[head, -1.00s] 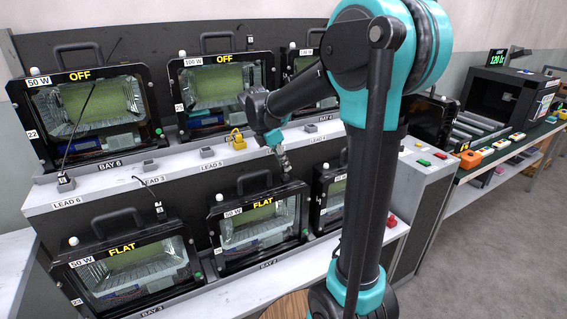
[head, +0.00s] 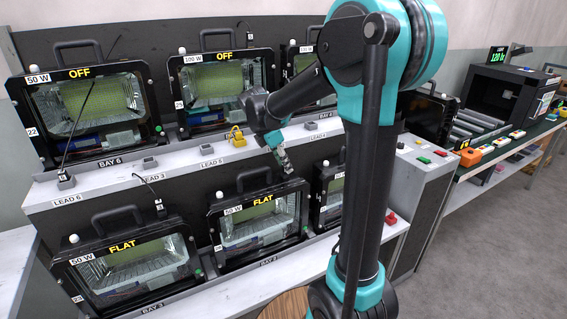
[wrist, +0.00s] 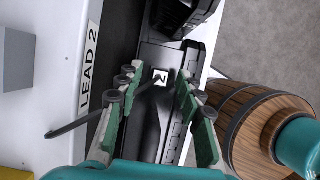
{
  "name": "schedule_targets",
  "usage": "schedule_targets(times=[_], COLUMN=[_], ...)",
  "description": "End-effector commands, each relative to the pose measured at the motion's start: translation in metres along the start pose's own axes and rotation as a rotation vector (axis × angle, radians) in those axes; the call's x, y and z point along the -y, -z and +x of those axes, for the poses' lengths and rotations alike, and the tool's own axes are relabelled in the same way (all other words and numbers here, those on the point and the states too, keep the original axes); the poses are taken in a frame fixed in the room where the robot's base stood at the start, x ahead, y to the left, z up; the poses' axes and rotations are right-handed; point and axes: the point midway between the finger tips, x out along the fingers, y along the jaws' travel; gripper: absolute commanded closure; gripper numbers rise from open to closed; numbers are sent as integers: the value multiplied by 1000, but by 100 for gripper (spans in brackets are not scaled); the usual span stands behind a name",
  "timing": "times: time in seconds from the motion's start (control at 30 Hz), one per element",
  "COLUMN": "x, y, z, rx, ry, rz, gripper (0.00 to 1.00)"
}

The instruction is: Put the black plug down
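The black plug (wrist: 160,86) has a white tag marked 2 and shows in the wrist view between my fingers, above or against a black housing; I cannot tell whether it is seated. Its black lead (wrist: 75,127) runs off to the left, partly hidden by my left finger. My gripper (wrist: 157,84) is open, with green-padded fingers on either side of the plug and gaps beside the tag. In the head view my gripper (head: 283,160) is small, above the upper right of a FLAT 50 W housing (head: 258,222); the plug is not clear there.
The LEAD 2 label (wrist: 91,65) and a grey block (wrist: 15,60) are on the white ledge at left in the wrist view. A wooden barrel-like thing (wrist: 245,110) stands at right. Other housings (head: 130,262) stand close by. Grey floor is clear at right (head: 490,250).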

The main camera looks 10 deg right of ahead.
Motion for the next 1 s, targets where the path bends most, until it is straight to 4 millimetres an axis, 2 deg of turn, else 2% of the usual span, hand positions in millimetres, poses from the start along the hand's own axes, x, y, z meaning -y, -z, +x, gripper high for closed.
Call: schedule_targets(times=[0.17,0.33,0.7,0.9,1.0], x=[0,0,0,0,0], y=[0,-5,-4,-4,-4], z=[-1,-15,-92,-120,-128], rx=[0,0,0,0,0], ry=[0,0,-1,0,0], rz=[0,-1,-2,-1,-1], gripper=[63,63,63,63,63])
